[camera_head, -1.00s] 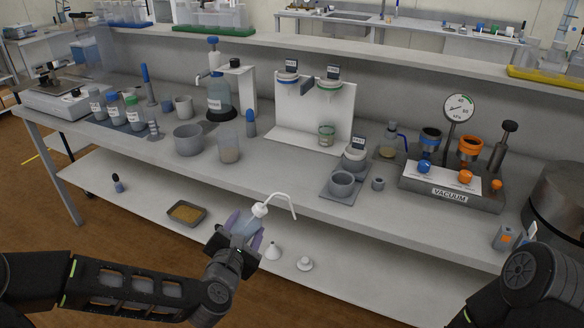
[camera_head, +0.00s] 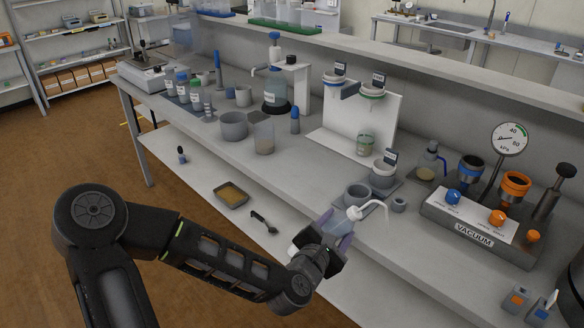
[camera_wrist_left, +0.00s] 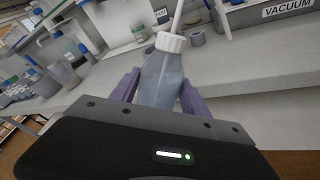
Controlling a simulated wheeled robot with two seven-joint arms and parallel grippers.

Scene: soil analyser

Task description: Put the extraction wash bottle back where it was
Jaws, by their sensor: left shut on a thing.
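The extraction wash bottle (camera_head: 341,221) is translucent with a white cap and a bent white spout. My left gripper (camera_head: 334,236) is shut on its body and holds it in front of the bench edge, above the lower shelf. In the left wrist view the bottle (camera_wrist_left: 161,80) stands between the two purple fingers (camera_wrist_left: 158,92), its cap and spout free above them. In the head view the bottle is tilted, with the spout pointing right. My right gripper is not in view.
The lower shelf holds a brown tray (camera_head: 232,194) and a black scoop (camera_head: 263,222).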

